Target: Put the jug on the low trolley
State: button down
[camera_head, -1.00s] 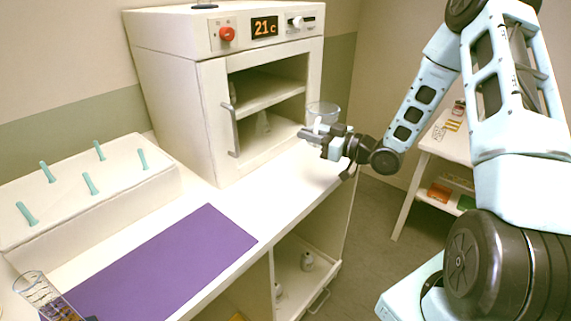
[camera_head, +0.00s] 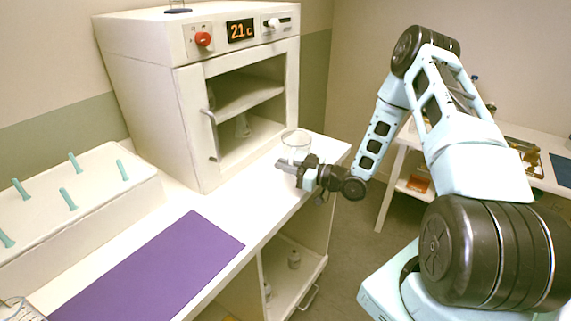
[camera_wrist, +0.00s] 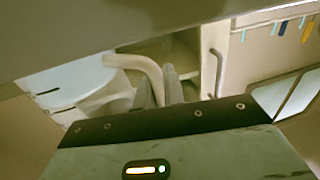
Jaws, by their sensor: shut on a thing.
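The clear jug (camera_head: 295,141) is at the right end of the white bench, close to the open-fronted oven. My gripper (camera_head: 291,166) is shut on it. In the wrist view the pale jug (camera_wrist: 75,83) fills the left side, and its curved handle (camera_wrist: 145,68) is at the fingertips (camera_wrist: 160,88). The jug looks roughly upright in the head view. I cannot tell how far its base is from the bench top. I cannot pick out the low trolley with certainty; a white shelved stand (camera_head: 392,187) is at the right behind my arm.
The white oven (camera_head: 145,100) reads 21 c. A purple mat (camera_head: 150,270) lies on the bench (camera_head: 262,190), and a pegged white rack (camera_head: 95,205) stands at left. Below are open compartments with small bottles (camera_head: 294,259). Floor shows between bench and stand.

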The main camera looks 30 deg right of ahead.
jog(key=shift+f, duration=0.2)
jog(key=c, duration=1.5)
grip_release()
jog(key=shift+r, duration=0.1)
